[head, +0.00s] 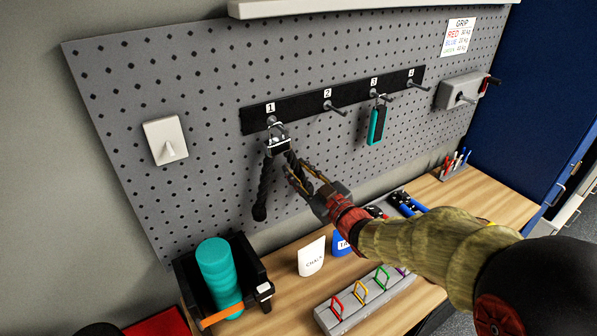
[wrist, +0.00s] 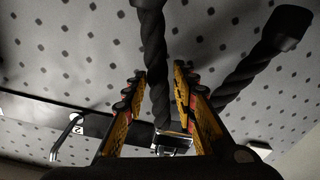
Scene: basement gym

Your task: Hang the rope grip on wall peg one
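The rope grip (head: 264,188) is black, with two braided strands hanging from a metal fitting (head: 279,137) just below wall peg one (head: 271,121), on the black rail under label 1. The fitting meets the peg, but I cannot tell whether its loop is around it. My gripper (head: 297,170) is at the right strand, below the fitting. In the wrist view a strand (wrist: 154,60) runs between the two fingers of my gripper (wrist: 160,75), with a gap beside it, so the fingers look open. The other strand (wrist: 255,70) is outside them. My gripper hides the right strand's lower end in the head view.
Peg two (head: 335,109) is empty. A teal-and-black item (head: 376,125) hangs at peg three. Below are a black bin (head: 187,285) with a teal roll, a white chalk pouch (head: 312,257) and a grey rack (head: 330,317) with coloured clips on the wooden bench.

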